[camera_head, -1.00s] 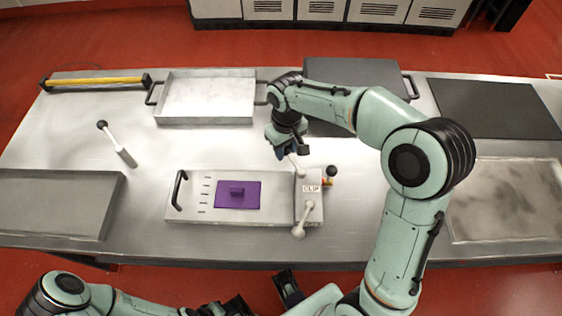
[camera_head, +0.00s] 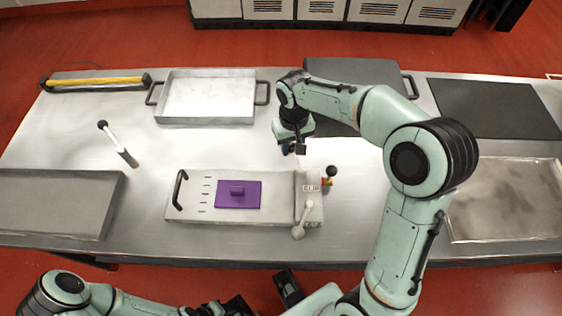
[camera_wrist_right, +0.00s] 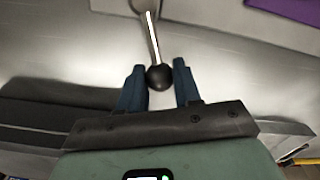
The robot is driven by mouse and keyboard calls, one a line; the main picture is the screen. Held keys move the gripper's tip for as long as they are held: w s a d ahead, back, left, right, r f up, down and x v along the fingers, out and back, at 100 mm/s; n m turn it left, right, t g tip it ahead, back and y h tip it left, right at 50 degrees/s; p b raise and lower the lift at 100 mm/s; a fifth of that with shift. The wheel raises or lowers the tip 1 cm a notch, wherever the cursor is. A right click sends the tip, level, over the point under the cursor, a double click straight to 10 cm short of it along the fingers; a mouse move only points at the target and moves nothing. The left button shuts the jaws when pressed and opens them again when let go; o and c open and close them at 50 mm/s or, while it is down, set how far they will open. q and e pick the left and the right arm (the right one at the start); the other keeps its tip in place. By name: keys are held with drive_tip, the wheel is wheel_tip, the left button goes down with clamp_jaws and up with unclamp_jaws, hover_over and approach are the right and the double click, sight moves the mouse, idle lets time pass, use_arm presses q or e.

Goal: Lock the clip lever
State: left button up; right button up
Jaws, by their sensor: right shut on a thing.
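The grey fixture (camera_head: 240,218) with a CLIP label (camera_head: 310,188) stands at the table's front. My right gripper (camera_head: 291,149) is just behind its right end. In the right wrist view, the blue fingers of my right gripper (camera_wrist_right: 158,88) are shut on the black ball knob (camera_wrist_right: 159,77) of a lever. The lever's pale rod (camera_wrist_right: 152,38) runs away from the knob. In the head view the gripper hides most of this lever. A second lever with a pale knob (camera_head: 299,233) lies at the fixture's front right.
A purple block (camera_head: 238,195) sits on the fixture. A black knob (camera_head: 331,171) stands at its right edge. A silver tray (camera_head: 207,98) and a dark lidded box (camera_head: 352,72) are at the back.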

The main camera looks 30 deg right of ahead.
drive_tip(key=shift+d+m, duration=0.25)
drive_tip(key=shift+m, duration=0.05)
drive_tip(key=shift+d, duration=0.1)
drive_tip(key=shift+s+d+m, duration=0.15)
drive_tip(key=shift+d+m, duration=0.1)
drive_tip(key=shift+m, duration=0.35)
drive_tip(key=o, duration=1)
wheel_tip(320, 180, up, 7)
drive_tip(key=p, duration=0.5)
drive_tip(key=shift+r, duration=0.1)
use_arm(q)
wheel_tip(320, 180, up, 6)
drive_tip(key=w, duration=0.2)
drive_tip(key=shift+f, duration=0.15)
